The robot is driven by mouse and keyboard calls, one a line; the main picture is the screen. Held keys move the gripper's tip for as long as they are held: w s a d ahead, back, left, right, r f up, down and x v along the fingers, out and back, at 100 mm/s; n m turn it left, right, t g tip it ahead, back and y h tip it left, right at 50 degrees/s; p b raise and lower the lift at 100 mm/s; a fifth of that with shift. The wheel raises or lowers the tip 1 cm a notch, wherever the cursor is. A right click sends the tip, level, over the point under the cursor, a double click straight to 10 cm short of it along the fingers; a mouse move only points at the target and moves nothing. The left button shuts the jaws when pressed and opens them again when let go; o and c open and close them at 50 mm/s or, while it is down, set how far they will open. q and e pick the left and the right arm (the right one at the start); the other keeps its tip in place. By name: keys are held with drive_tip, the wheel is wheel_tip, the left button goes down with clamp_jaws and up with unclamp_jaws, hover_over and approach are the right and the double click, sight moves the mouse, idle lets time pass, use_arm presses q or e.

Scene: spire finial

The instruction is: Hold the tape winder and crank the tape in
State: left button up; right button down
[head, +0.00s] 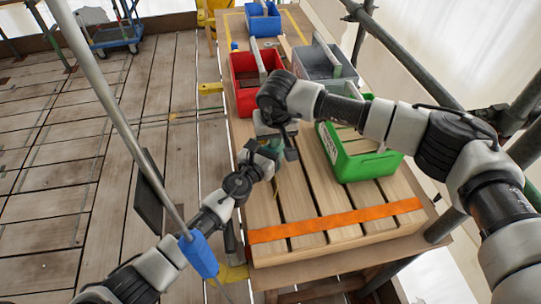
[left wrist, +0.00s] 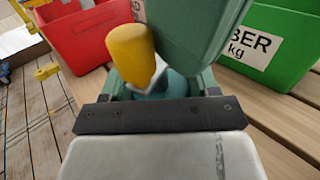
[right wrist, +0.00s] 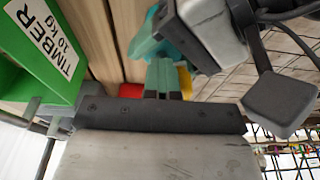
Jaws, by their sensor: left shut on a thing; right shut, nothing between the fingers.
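The tape winder shows in the left wrist view as a blue-teal body (left wrist: 172,86) with a yellow knob-like part (left wrist: 131,48) standing up beside it. My left gripper (head: 266,157) is shut on the winder above the wooden pallet. In the right wrist view, the winder's teal body (right wrist: 147,42) lies just past my right gripper (right wrist: 164,80), whose green fingers are shut with nothing between them. The two grippers are close together. A large green shape fills the top middle of the left wrist view; I cannot tell which part it is. The tape and most of the winder are hidden.
A slatted pallet (head: 290,213) with an orange strap (head: 335,221) lies on the bench. A green crate (head: 367,166) stands close right of the grippers. Red (head: 243,98), grey (head: 317,68) and blue (head: 263,23) crates stand beyond.

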drive_tip(key=w+v, duration=0.1)
drive_tip(key=v, duration=0.5)
drive_tip(key=shift+a+r, duration=0.25)
drive_tip(key=shift+r, duration=0.3)
drive_tip(key=shift+s, duration=0.1)
drive_tip(key=shift+s+f, duration=0.2)
drive_tip(key=shift+f, duration=0.8)
drive_tip(key=shift+s+f, duration=0.2)
drive_tip(key=shift+f, duration=0.85)
idle(1.3)
